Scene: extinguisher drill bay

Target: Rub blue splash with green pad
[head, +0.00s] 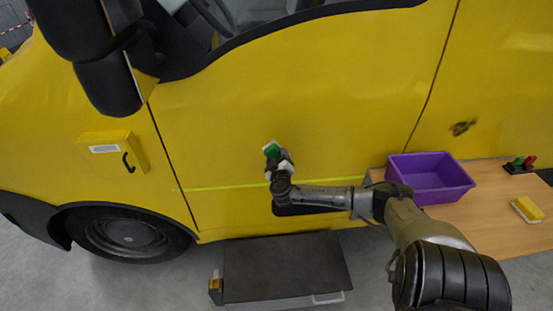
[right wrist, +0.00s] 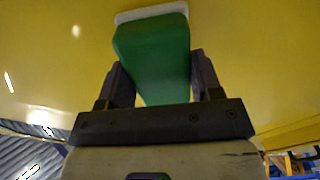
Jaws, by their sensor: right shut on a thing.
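The green pad (head: 271,149) is a green block with a white face, in front of the yellow van door. It also shows in the right wrist view (right wrist: 153,52), its white face (right wrist: 150,13) towards the yellow panel. I cannot tell whether it touches the panel. My right gripper (head: 278,159) is shut on the pad, with one finger on each side of it. No blue splash shows in either view; the pad and gripper may hide it. My left gripper is not in view.
A wooden table (head: 500,225) at the right holds a purple bin (head: 431,180), a yellow-and-white block (head: 526,209) and a small red and green item (head: 522,164). A dark smudge (head: 462,128) marks the van. A dark step (head: 285,270) stands below the door; a yellow box (head: 112,149) is at left.

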